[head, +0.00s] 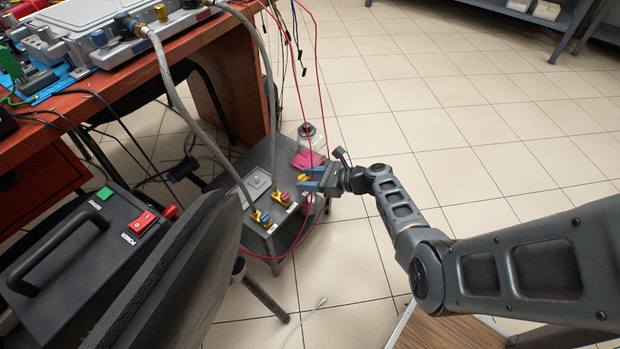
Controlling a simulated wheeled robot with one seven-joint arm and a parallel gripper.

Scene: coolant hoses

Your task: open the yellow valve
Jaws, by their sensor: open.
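A small yellow piece (302,177), which looks like the yellow valve's handle, shows on the right side of a low grey cart. A valve with a red handle (284,198) and one with a blue handle (260,216) stand to the lower left, both with yellowish parts. The gripper partly hides the yellow valve's body.
The grey cart (257,160) carries a pink item (306,159) and a clear jar (309,132). Grey hoses (186,110) run from the bench equipment to the cart. Thin red cables hang behind my gripper. A black power box (85,250) stands at left. Tiled floor is free at right.

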